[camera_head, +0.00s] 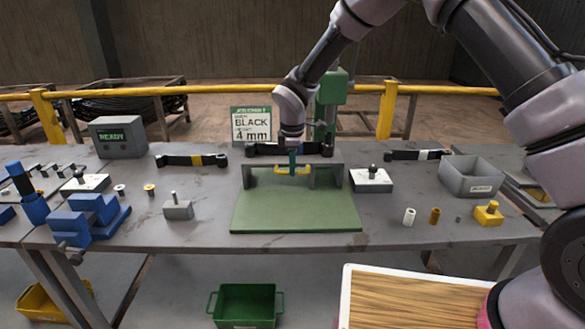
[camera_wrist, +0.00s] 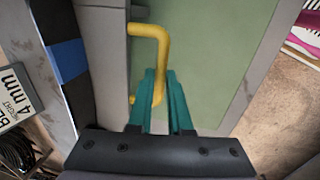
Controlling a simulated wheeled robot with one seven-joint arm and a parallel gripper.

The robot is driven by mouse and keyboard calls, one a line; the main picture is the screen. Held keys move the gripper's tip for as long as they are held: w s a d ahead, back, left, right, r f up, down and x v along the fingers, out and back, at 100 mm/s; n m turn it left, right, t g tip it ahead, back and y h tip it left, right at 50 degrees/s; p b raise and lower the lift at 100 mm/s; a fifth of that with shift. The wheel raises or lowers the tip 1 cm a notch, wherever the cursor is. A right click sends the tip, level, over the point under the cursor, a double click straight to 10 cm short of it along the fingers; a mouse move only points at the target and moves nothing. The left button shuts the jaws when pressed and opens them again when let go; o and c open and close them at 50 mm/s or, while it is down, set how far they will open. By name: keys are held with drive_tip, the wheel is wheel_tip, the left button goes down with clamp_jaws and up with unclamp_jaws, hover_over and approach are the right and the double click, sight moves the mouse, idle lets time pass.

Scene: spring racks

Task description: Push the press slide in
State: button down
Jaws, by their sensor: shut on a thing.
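The press slide shows as a flat green plate (camera_head: 295,212) in the middle of the table, its front part lying out in the open. A yellow handle (camera_head: 304,171) stands at its back end, by the grey press frame (camera_head: 328,176). My gripper (camera_head: 292,162) reaches down from above with its teal fingers at the handle. In the wrist view, the fingers (camera_wrist: 160,78) are shut on the yellow handle (camera_wrist: 163,42), with the green plate (camera_wrist: 205,60) beside and beneath it. The fingers hide part of the handle.
A green press column (camera_head: 331,95) and a sign (camera_head: 251,125) reading BLACK 4 mm stand behind. A grey block (camera_head: 178,210) is left of the plate. A white block (camera_head: 371,185) and grey bin (camera_head: 471,180) are right. Table around the plate's front is clear.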

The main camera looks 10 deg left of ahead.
drive_tip(key=shift+w+r, duration=0.1)
drive_tip(key=shift+w, duration=0.25)
drive_tip(key=c, duration=0.8)
unclamp_jaws()
drive_tip(key=shift+c, duration=0.2)
drive_tip(key=shift+s, duration=0.1)
wheel_tip(320, 180, up, 10)
drive_tip(key=s, duration=0.1)
drive_tip(key=shift+s+d+r, duration=0.2)
drive_tip(key=shift+s+r, duration=0.05)
drive_tip(key=shift+s, duration=0.15)
